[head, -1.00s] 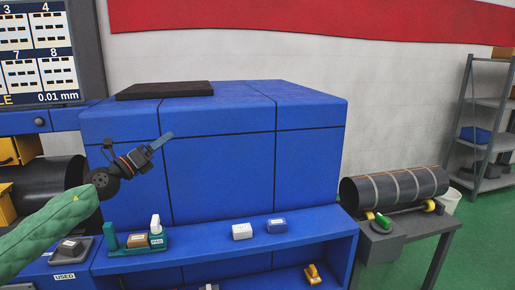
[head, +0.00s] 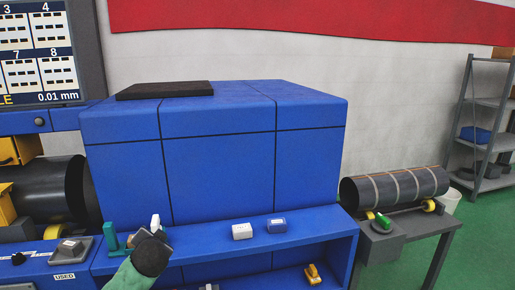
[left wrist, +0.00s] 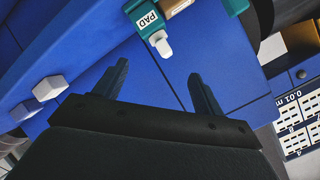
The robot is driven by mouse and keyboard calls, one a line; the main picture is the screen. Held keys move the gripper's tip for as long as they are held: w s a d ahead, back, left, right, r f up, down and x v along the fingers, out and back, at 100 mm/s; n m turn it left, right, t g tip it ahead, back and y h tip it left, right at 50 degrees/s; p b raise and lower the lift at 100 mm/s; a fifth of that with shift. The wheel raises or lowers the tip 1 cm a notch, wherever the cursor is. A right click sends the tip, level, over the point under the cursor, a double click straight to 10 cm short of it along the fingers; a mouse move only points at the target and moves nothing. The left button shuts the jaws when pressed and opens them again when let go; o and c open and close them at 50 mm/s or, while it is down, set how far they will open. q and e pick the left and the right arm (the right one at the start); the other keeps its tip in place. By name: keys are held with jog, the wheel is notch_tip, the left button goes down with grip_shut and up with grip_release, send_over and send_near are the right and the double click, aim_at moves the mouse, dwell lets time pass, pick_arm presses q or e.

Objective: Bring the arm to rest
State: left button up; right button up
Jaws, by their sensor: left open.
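My left arm, in a green sleeve, comes in from the bottom in the head view. The teal holder (left wrist: 236,5) with a PAD label and a white-tipped piece (left wrist: 160,43) lies just beyond the fingers. My right gripper is not in view.
A white block (head: 242,231) and a blue-grey block (head: 277,225) sit on the blue ledge (head: 310,236). A yellow part (head: 313,274) is on the lower shelf.

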pick_arm(q)
jog(key=s+d+f+g+h, duration=0.1)
jog(key=s+d+f+g, duration=0.15)
jog(key=s+f, duration=0.4)
jog(key=s+d+f+n+g+h, duration=0.1)
jog(key=s+d+f+h, duration=0.1)
jog(key=s+d+f, duration=0.45)
jog(key=s+d+f+g+h, duration=0.1)
jog(key=s+f+g, duration=0.1)
jog(key=s+f, duration=0.45)
jog(key=s+d+f+n+g+h, duration=0.1)
jog(key=s+d+f+g, duration=0.1)
jog(key=s+f, duration=0.6)
jog(key=s+d+f+n+g+h, duration=0.1)
jog(key=s+d+f+g, duration=0.2)
jog(key=s+f, duration=0.6)
jog(key=s+d, duration=0.1)
jog(key=s, duration=0.5)
jog(key=shift+s+f, duration=0.25)
jog(key=shift+s, duration=0.1)
